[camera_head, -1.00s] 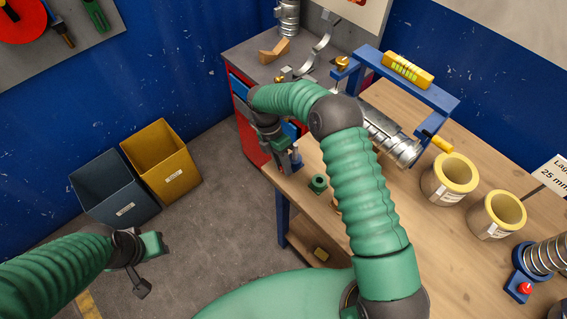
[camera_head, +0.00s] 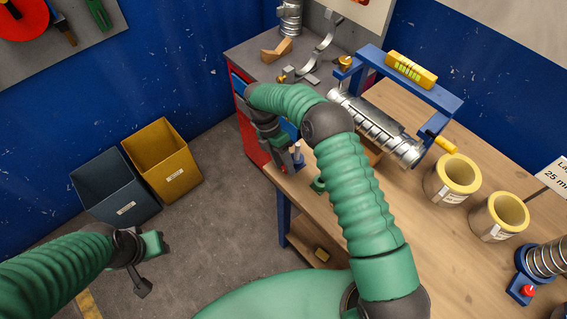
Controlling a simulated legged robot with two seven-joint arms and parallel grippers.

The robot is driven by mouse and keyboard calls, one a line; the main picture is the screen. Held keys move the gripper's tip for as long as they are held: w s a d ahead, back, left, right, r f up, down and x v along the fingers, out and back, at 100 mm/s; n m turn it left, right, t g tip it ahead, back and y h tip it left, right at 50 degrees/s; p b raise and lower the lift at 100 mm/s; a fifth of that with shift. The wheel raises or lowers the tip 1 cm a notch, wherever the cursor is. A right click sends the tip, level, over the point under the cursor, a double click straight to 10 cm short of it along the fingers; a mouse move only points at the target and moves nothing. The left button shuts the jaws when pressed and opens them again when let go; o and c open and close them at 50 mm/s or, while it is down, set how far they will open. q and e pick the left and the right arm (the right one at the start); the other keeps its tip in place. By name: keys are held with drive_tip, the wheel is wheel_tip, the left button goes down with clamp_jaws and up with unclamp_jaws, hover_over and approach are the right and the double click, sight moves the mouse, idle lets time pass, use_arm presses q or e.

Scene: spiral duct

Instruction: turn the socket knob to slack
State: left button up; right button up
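My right arm reaches over the workbench (camera_head: 455,255), and its gripper (camera_head: 290,163) is low at the bench's left edge. A small blue post (camera_head: 298,154) stands right beside the fingers; I cannot tell whether they touch it. A green fitting (camera_head: 318,186) on the bench is partly covered by my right forearm. The silver spiral duct (camera_head: 385,130) lies at the blue frame. A brass knob (camera_head: 343,63) sits at that frame's left end. I cannot tell which part is the socket knob. My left gripper (camera_head: 146,263) hangs over the floor, away from the bench, with nothing visible in it.
The blue frame (camera_head: 440,98) carries a yellow level (camera_head: 410,70). Two yellow-topped rolls (camera_head: 452,180) (camera_head: 498,217) and a spring stand with a red button (camera_head: 528,291) are at the right. Grey (camera_head: 115,190) and yellow (camera_head: 162,160) bins stand on the floor at left.

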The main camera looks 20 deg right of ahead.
drive_tip(key=shift+s, duration=0.1)
drive_tip(key=b+v, duration=0.1)
drive_tip(key=v, duration=0.4)
drive_tip(key=shift+w+r+b, duration=0.15)
drive_tip(key=shift+w+b, duration=0.2)
drive_tip(key=shift+b, duration=0.05)
drive_tip(key=p+v, duration=0.2)
drive_tip(key=v, duration=0.4)
drive_tip(key=shift+r+p, duration=0.25)
drive_tip(key=shift+p, duration=0.05)
